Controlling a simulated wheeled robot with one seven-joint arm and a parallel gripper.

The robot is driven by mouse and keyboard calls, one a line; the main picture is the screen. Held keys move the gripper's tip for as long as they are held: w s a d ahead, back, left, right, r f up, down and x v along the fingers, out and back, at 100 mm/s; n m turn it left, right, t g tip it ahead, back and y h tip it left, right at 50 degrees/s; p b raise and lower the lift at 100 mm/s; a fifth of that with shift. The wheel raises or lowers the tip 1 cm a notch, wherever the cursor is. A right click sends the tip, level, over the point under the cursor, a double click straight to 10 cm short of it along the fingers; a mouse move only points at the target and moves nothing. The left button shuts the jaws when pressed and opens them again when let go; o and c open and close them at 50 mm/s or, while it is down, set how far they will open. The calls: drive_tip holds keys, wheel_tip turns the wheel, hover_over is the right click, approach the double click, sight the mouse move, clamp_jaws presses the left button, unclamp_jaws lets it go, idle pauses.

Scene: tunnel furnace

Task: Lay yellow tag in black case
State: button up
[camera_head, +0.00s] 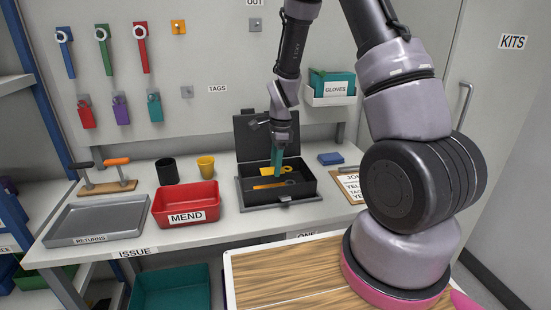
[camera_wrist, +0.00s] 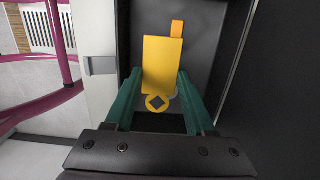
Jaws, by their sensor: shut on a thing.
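The black case (camera_head: 312,190) stands open on the bench with its lid (camera_head: 258,130) raised at the back. My gripper (camera_head: 277,170) points down into the case with its teal fingers. It is shut on the yellow tag (camera_head: 267,169), which shows low between the fingers, inside the case's outline. In the wrist view, the yellow tag (camera_wrist: 163,62) is a flat plate with a diamond-marked round end between my gripper's fingers (camera_wrist: 159,85). An orange item (camera_head: 268,186) lies in the case, and its orange end shows beyond the tag. Whether the tag touches the case floor I cannot tell.
A red MEND bin (camera_head: 188,222), grey RETURNS tray (camera_head: 85,222), black cup (camera_head: 167,171) and yellow cup (camera_head: 206,166) stand left of the case. A blue block (camera_head: 330,158) and clipboard (camera_head: 349,186) lie right. Wrenches and tags hang on the wall board.

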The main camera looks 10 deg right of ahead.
drive_tip(key=shift+f, duration=3.25)
drive_tip(key=shift+s+f, duration=0.1)
drive_tip(key=shift+f, duration=0.2)
drive_tip(key=shift+s, duration=0.1)
drive_tip(key=o, duration=1.2)
drive_tip(key=shift+f, duration=0.1)
drive_tip(key=c, duration=0.4)
drive_tip(key=shift+o, duration=0.2)
